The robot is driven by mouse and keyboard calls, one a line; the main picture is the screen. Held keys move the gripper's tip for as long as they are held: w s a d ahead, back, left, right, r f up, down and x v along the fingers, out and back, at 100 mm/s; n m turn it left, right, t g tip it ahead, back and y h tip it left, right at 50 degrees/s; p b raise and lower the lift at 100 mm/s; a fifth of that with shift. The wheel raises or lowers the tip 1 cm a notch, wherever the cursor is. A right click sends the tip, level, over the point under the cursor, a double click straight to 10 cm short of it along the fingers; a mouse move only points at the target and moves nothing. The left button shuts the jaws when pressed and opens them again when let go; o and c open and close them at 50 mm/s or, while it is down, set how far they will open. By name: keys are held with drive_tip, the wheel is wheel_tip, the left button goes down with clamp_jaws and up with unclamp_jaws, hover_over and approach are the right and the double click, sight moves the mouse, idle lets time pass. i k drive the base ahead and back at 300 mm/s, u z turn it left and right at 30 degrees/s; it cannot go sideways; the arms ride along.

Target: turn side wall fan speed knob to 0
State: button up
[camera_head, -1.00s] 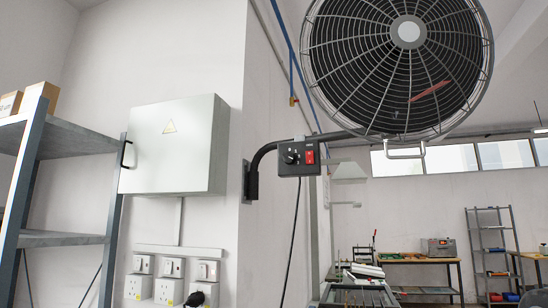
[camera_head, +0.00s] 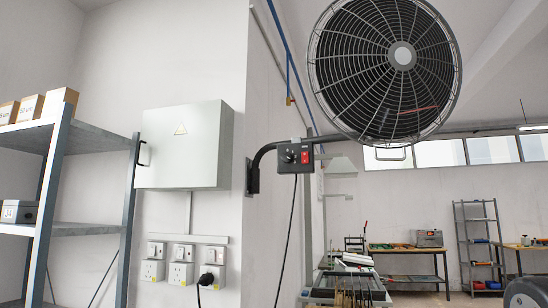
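The side wall fan (camera_head: 385,70) hangs from a bent black arm on the wall at the upper right. Its control box (camera_head: 296,156) sits on that arm below and left of the fan cage. The speed knob (camera_head: 288,156) is a dark knob on the left of the box's face. A red switch (camera_head: 305,157) is to its right. The knob's markings are too small to read, so its setting cannot be told. My gripper is not in view.
A grey electrical cabinet (camera_head: 183,146) and several sockets (camera_head: 183,262) are on the wall at left. A metal shelf (camera_head: 92,137) with boxes stands at far left. A bench (camera_head: 346,292) with equipment lies below the fan. A black cable hangs from the control box.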

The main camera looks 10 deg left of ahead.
sight(287, 159)
drive_tip(key=z, duration=0.2)
drive_tip(key=i, duration=0.9)
drive_tip(key=u, duration=0.1)
